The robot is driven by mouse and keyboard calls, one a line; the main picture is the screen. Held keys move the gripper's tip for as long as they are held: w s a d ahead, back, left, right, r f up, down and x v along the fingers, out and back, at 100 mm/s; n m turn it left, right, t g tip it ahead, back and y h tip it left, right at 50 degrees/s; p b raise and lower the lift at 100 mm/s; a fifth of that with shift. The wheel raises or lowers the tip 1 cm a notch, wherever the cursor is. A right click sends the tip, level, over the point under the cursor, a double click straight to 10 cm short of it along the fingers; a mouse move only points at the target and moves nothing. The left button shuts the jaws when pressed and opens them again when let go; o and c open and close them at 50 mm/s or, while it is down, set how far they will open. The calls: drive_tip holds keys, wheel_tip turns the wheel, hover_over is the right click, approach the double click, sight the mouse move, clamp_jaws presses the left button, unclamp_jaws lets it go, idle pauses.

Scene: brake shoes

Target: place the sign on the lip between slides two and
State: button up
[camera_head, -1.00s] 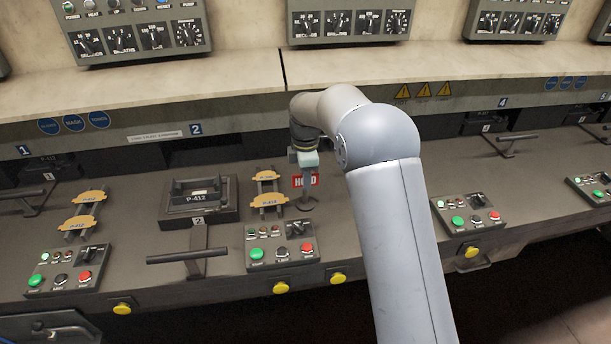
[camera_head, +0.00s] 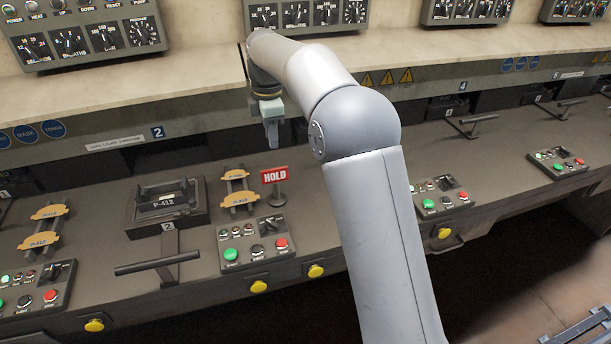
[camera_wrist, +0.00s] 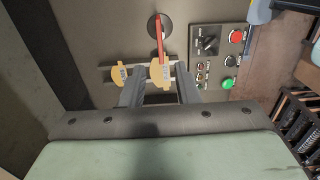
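The red HOLD sign (camera_head: 274,175) stands upright on a dark round base on the grey deck, right of the yellow P-412 brake shoes (camera_head: 237,188). In the wrist view the sign (camera_wrist: 160,38) shows from above as a thin red strip over its base. My gripper (camera_head: 271,132) is above the sign and apart from it, pointing down. In the wrist view my gripper (camera_wrist: 160,70) has its fingers apart, with a yellow shoe seen beyond the gap. Slide two (camera_head: 168,205) is left of the sign. Slide three is not seen; my arm covers that stretch.
A control box (camera_head: 253,243) with green and red buttons sits just in front of the sign. Yellow buttons (camera_head: 316,271) line the deck's front face. A beige shelf (camera_head: 200,85) with dial panels runs behind. The slide by label 4 (camera_head: 470,123) is at right.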

drive_tip(key=s+d+r+m, duration=0.1)
drive_tip(key=s+d+m, duration=0.5)
drive_tip(key=s, duration=0.4)
drive_tip(key=s+d+r+m, duration=0.1)
drive_tip(key=s+d+m, duration=0.45)
drive_tip(key=s, duration=0.35)
drive_tip(key=s+d+f+m, duration=0.2)
drive_tip(key=s+f+m, duration=0.2)
drive_tip(key=s, duration=0.5)
drive_tip(key=s+d+f+m, duration=0.3)
drive_tip(key=s+f+m, duration=0.1)
drive_tip(key=s, duration=0.5)
drive_tip(key=shift+s+d+m+t, duration=0.25)
drive_tip(key=shift+d+m+t, duration=0.1)
drive_tip(key=shift+m+t, duration=0.1)
